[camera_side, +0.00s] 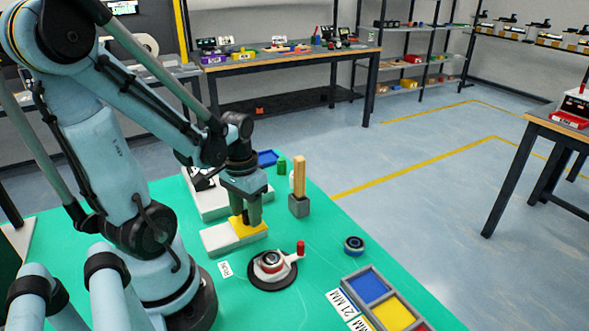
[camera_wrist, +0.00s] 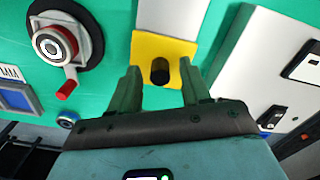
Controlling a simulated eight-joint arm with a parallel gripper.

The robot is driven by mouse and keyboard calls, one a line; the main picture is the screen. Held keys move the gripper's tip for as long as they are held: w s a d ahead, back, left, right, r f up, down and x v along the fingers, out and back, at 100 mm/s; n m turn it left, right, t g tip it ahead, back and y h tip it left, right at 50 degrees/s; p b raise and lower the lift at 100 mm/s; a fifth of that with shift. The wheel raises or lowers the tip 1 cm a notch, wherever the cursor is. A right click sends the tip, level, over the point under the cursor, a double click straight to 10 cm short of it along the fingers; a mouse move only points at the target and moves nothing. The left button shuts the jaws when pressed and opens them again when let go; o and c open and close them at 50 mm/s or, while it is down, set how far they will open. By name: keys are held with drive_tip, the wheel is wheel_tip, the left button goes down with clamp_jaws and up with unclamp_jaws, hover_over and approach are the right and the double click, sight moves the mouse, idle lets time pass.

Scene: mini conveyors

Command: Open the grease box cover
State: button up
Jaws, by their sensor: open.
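The grease box (camera_side: 217,240) is a low, pale grey-white box on the green table; its white body (camera_wrist: 170,15) is also in the wrist view. Its yellow cover (camera_side: 249,230) lies flat at one end, and looks shut; the cover (camera_wrist: 147,48) also shows in the wrist view. A dark round knob (camera_wrist: 160,76) stands up from the cover. My gripper (camera_side: 246,217) is open and points down just over the cover. In the wrist view my gripper (camera_wrist: 159,68) has one finger on each side of the knob, with gaps showing. The fingers partly hide the cover in the side view.
A round black fixture with a red-handled crank (camera_side: 272,268) stands close in front of the box. A wooden-handled brush or tool in a grey holder (camera_side: 299,190) stands behind right. A larger white box (camera_wrist: 262,60) is beside it. A coloured compartment tray (camera_side: 385,300) is front right.

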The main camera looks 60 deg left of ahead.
clamp_jaws()
drive_tip(key=shift+s, duration=3.3)
unclamp_jaws()
drive_tip(key=shift+r, duration=0.15)
wheel_tip(320, 180, up, 12)
drive_tip(key=shift+w, duration=0.1)
